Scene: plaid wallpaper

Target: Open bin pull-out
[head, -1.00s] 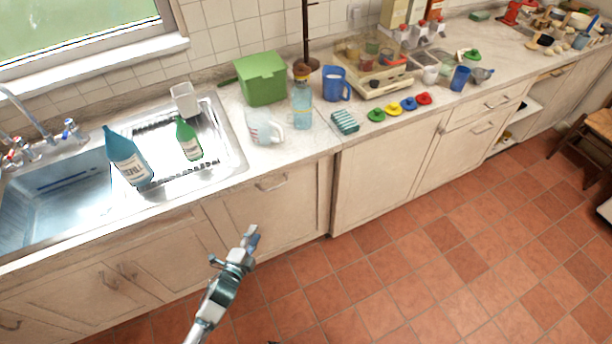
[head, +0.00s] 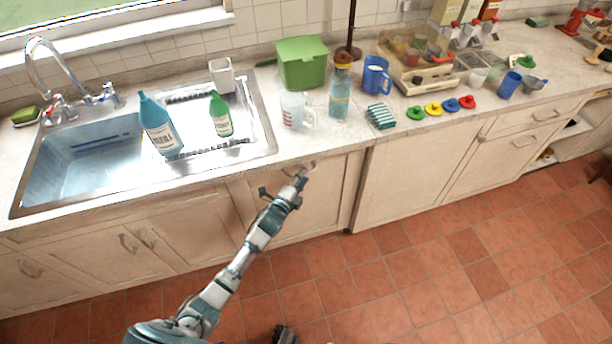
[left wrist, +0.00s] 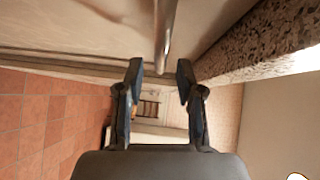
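The bin pull-out front (head: 325,200) is a cream cabinet panel below the counter, right of the sink, and stands closed. Its metal handle (head: 313,167) is near the panel's top, partly hidden by my left gripper (head: 283,187), which is right in front of it. In the left wrist view the handle (left wrist: 164,35) comes down from the top and its end reaches between the fingertips of my left gripper (left wrist: 160,78). Its fingers are apart with a gap on each side of the bar. A dark piece, seemingly my right gripper (head: 283,336), shows only at the bottom edge.
The counter edge juts out above the panel. A sink (head: 85,170) with a blue bottle (head: 160,128) and a green bottle (head: 220,116) is left; a glass mug (head: 295,110) and a water bottle (head: 340,92) stand above the panel. The tiled floor (head: 430,270) is clear.

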